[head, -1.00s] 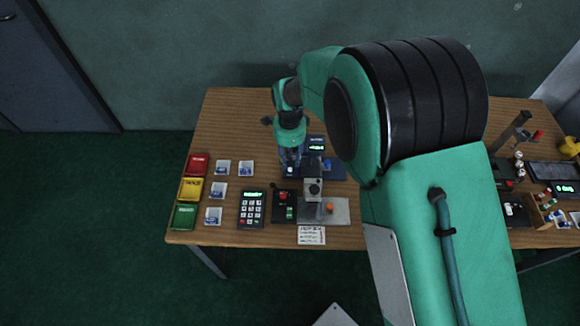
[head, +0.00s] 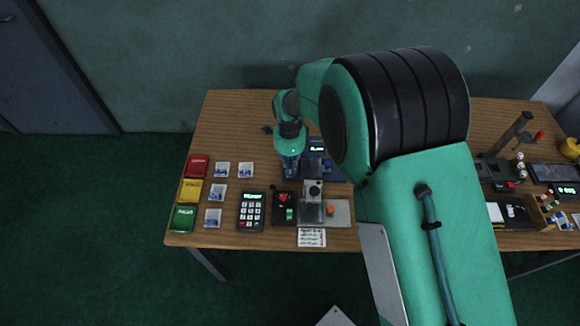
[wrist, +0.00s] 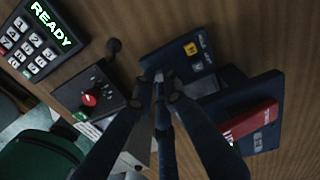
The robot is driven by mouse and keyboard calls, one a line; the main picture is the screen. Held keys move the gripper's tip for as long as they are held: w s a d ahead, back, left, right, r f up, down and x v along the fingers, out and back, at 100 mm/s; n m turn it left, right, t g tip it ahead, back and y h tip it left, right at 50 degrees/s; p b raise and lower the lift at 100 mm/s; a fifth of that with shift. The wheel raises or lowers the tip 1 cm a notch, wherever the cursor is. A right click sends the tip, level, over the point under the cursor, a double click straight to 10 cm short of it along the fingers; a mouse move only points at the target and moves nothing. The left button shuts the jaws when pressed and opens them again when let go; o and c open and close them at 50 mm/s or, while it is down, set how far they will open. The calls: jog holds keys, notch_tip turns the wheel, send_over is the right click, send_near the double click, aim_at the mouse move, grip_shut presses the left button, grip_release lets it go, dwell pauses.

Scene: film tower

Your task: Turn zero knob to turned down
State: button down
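My gripper (wrist: 159,76) points down over a dark blue device (wrist: 190,50) with a yellow button. Its fingertips are close together at the device's near edge, by a small grey part. I cannot tell whether they touch it. In the head view my gripper (head: 290,168) is in front of the device's lit display (head: 316,149). A red knob (wrist: 90,97) with marks around it sits on a black box to the left in the wrist view, apart from my fingers. It also shows in the head view (head: 283,197). No readable label shows which knob is the zero knob.
A keypad (wrist: 38,38) reads READY. A stalk with a black ball (wrist: 113,46) rises beside the black box. A red block (wrist: 250,121) lies in a blue holder. Red, yellow and green trays (head: 185,218) stand at the table's left, beside several small packets. Bare wood (head: 235,115) lies behind.

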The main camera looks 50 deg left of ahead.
jog(key=shift+n+p, duration=0.3)
jog(key=shift+n, duration=0.1)
jog(key=n+p, duration=0.2)
jog(key=n, duration=0.2)
jog(key=shift+r+p, duration=0.1)
jog(key=shift+p, duration=0.2)
jog(key=n+p, duration=0.2)
jog(key=n, duration=0.3)
jog(key=shift+n, duration=0.3)
jog(key=shift+a, duration=0.1)
jog(key=c, duration=1.8)
grip_release()
